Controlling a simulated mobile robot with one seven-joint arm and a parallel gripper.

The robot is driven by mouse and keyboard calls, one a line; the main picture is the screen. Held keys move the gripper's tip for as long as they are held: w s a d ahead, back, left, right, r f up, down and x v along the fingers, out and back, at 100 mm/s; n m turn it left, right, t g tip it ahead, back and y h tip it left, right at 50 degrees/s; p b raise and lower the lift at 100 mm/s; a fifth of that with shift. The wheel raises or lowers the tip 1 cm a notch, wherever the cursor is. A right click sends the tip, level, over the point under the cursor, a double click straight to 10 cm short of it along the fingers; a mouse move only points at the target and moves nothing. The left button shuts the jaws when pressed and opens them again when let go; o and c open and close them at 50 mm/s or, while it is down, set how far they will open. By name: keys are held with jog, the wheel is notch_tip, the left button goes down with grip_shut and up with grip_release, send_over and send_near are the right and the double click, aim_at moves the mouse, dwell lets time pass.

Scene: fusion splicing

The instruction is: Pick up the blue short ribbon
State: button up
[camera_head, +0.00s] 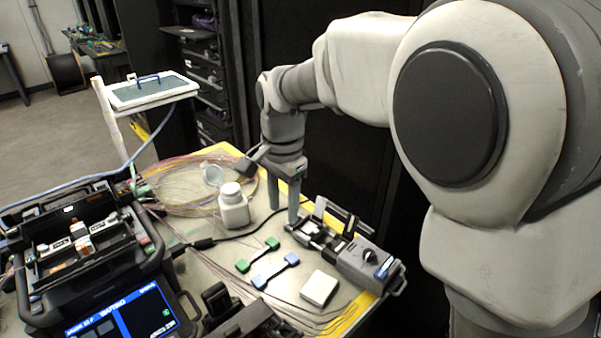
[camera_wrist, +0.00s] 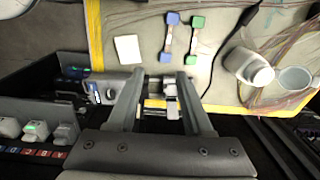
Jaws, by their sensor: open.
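The blue short ribbon (camera_head: 275,271) lies on the table, a pale strip with a blue block at each end. In the wrist view, it (camera_wrist: 168,38) lies past the fingertips, near the top centre. A matching green ribbon (camera_head: 258,255) lies beside it, to its right in the wrist view (camera_wrist: 194,42). My gripper (camera_head: 282,207) points down at the back of the table, apart from both ribbons. In the wrist view, its two fingers (camera_wrist: 159,75) are spread with nothing held; part of a grey device shows between and below them.
The grey device with a knob (camera_head: 365,262) stands right of my gripper. A white block (camera_head: 318,288) lies near the ribbons. A white bottle (camera_head: 233,207) and a clear cup (camera_head: 213,174) stand left of my gripper. A black splicer with a screen (camera_head: 122,312) fills the left front. Thin fibres cross the table.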

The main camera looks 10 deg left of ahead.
jog(key=a+f, duration=0.3)
jog(key=f, duration=0.1)
jog(key=b, duration=0.3)
send_over(273, 273)
jog(key=shift+m, duration=0.4)
jog(key=f, duration=1.1)
jog(key=shift+s+d, duration=0.15)
jog(key=shift+s, duration=0.2)
jog(key=shift+w+f+b, duration=0.2)
jog(key=shift+f+b, duration=0.35)
jog(key=shift+f, duration=0.95)
jog(key=shift+w+f+b, duration=0.15)
jog(key=shift+f+b, duration=0.4)
jog(key=shift+f, duration=0.9)
grip_shut()
